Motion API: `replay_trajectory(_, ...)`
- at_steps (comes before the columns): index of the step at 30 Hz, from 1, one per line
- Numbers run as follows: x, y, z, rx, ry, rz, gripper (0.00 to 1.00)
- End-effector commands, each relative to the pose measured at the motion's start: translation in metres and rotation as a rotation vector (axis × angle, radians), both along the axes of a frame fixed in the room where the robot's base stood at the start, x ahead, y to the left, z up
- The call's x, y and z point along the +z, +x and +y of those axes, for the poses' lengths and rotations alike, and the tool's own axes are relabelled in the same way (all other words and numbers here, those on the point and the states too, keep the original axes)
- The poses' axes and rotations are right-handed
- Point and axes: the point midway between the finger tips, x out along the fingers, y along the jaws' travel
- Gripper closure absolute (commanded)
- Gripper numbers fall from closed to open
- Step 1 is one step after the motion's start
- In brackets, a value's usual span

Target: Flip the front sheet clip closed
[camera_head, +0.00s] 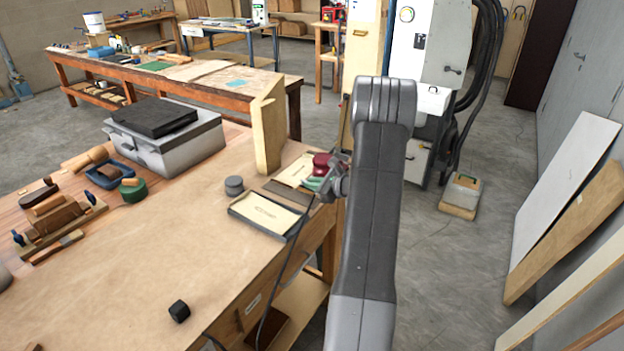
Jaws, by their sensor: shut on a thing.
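A sheet of pale paper with a small dark mark lies in a shallow dark-edged tray (240,212) on the workbench. A second pale sheet (294,172) lies behind it, with a dark strip (287,193) between them. My gripper (328,190) is low at the bench's right edge, just right of the tray and the second sheet. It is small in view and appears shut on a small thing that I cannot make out. I cannot make out a clip on either sheet; my arm and gripper cover part of that area.
A red and green object (321,163) sits close behind my gripper. A tall wooden piece (268,125) and a grey round container (234,186) stand nearby. A grey case (170,143) is farther left. The bench front is clear except for a black cube (179,312).

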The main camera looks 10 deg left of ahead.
Motion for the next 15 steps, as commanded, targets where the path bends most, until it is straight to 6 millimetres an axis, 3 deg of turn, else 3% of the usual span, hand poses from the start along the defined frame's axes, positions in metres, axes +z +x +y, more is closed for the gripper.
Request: replay_trajectory(15,0.003,0.013,-0.005,0.001,0.133,0.375,1.00)
